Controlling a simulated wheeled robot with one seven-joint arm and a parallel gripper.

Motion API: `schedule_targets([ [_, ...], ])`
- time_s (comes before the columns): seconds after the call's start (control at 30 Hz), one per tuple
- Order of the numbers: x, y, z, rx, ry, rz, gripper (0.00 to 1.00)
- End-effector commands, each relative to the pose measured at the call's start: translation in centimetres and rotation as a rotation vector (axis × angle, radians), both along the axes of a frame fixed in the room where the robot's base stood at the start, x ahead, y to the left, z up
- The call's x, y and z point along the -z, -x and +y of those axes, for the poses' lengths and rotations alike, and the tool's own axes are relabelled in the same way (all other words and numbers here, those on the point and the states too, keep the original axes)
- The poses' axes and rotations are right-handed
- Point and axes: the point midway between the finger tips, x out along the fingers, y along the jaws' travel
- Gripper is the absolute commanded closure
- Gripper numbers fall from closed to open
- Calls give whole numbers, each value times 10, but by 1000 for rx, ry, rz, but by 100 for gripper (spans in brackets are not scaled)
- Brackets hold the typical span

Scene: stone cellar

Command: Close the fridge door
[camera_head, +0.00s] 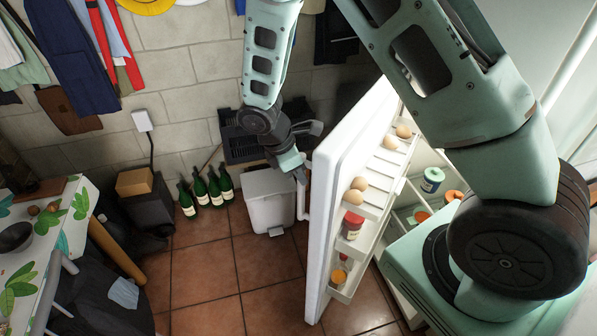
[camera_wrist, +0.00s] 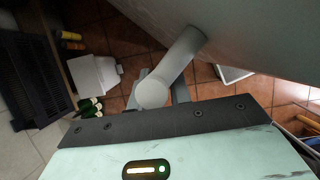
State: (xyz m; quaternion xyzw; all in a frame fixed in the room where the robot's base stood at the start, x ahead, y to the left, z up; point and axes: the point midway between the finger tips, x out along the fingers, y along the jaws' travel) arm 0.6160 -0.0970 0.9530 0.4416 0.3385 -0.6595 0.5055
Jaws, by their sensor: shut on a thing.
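The white fridge door (camera_head: 328,190) stands wide open in the head view, with its inner shelves facing right. Eggs (camera_head: 359,184) and jars (camera_head: 352,225) sit in its racks. My gripper (camera_head: 301,176) is on the door's outer side, shut on the pale door handle (camera_head: 304,200). In the wrist view the handle (camera_wrist: 182,58) runs between my fingers (camera_wrist: 160,95), beside the door's smooth outer face (camera_wrist: 255,40). The fridge interior (camera_head: 428,165) shows partly behind my arm, with a green-labelled jar (camera_head: 432,180) inside.
A white bin (camera_head: 269,200) stands by the wall, left of the door. Several green bottles (camera_head: 208,188) stand beside it. A patterned table (camera_head: 55,235) is at the left. The tiled floor (camera_head: 235,290) between table and door is clear.

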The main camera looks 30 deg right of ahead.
Motion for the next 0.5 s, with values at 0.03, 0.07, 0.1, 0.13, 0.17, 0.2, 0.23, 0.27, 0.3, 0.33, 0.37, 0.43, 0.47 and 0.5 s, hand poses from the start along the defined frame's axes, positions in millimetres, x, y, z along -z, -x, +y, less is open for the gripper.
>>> schedule_targets([
  [0.03, -1, 0, 0, 1, 0, 0, 100],
  [0.07, -1, 0, 0, 2, 0, 0, 100],
  [0.1, -1, 0, 0, 2, 0, 0, 100],
  [0.13, -1, 0, 0, 2, 0, 0, 100],
  [0.17, -1, 0, 0, 2, 0, 0, 100],
  [0.2, -1, 0, 0, 2, 1, 0, 100],
  [0.23, -1, 0, 0, 2, 1, 0, 100],
  [0.27, -1, 0, 0, 2, 1, 0, 100],
  [0.3, -1, 0, 0, 2, 1, 0, 100],
  [0.33, -1, 0, -1, 2, 1, 0, 100],
  [0.37, -1, 0, -1, 2, 1, 0, 100],
  [0.43, -1, 0, -1, 2, 2, 1, 100],
  [0.47, -1, 0, -1, 2, 2, 1, 78],
  [0.5, -1, 0, -1, 2, 2, 1, 66],
])
